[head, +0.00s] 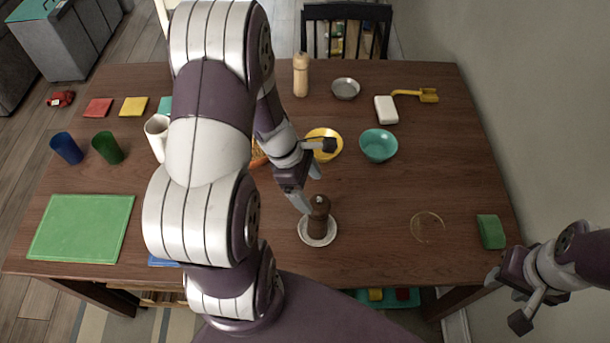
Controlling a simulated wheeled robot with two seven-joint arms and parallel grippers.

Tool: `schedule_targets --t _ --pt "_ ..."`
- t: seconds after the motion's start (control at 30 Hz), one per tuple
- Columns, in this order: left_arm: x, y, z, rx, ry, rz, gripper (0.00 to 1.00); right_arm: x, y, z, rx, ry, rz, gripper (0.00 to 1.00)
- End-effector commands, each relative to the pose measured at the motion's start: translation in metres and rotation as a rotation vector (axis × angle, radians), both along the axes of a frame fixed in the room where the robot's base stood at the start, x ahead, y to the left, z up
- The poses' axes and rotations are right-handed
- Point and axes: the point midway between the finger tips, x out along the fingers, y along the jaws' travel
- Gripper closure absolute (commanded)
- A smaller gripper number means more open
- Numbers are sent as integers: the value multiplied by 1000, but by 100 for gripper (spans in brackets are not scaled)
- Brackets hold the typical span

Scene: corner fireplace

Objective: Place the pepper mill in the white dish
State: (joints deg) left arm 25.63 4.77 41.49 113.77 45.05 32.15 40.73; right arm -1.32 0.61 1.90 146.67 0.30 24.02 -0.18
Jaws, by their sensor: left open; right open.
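A dark brown pepper mill (319,212) stands upright on a small white dish (304,236) near the front middle of the table. The dish's rim shows around the mill's base. My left gripper (309,188) is open just behind and to the left of the mill's top. One fingertip is close to the mill; I cannot tell whether it touches. My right gripper (505,298) is open and empty, off the table's front right corner.
A light wooden mill (301,76), a metal bowl (345,89), a yellow bowl (326,143) and a teal bowl (378,146) stand farther back. A clear round dish (428,227) and a green sponge (491,231) lie right. My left arm hides part of the table's left side.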

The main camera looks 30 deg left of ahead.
Motion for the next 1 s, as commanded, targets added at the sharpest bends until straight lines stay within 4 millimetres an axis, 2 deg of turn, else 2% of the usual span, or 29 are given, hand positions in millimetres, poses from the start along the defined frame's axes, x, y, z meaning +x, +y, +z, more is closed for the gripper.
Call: schedule_targets --t 0.03,0.17,0.23,0.27,0.4,0.5,0.53,0.6,1.0 --pt "0 4 11 2 -3 2 13 0 0 3 0 0 0 57" --pt "-3 10 27 2 -2 -4 13 0 0 5 0 0 0 57" --pt "-7 4 37 49 -32 -161 13 0 0 5 0 0 0 57" --pt "-10 -3 44 94 -61 -316 13 0 0 5 0 0 0 57" --pt "-29 -35 75 337 -253 -1270 13 0 0 5 0 0 0 57" --pt "-35 -48 88 439 -346 -1724 13 0 0 4 0 0 0 57" --pt "-35 -50 90 454 -359 -1795 13 0 0 4 0 0 0 57" --pt "-36 -51 91 469 -371 -1864 13 0 0 4 0 0 0 57" --pt "-35 -50 91 467 -369 -1853 13 0 0 5 0 0 0 57"
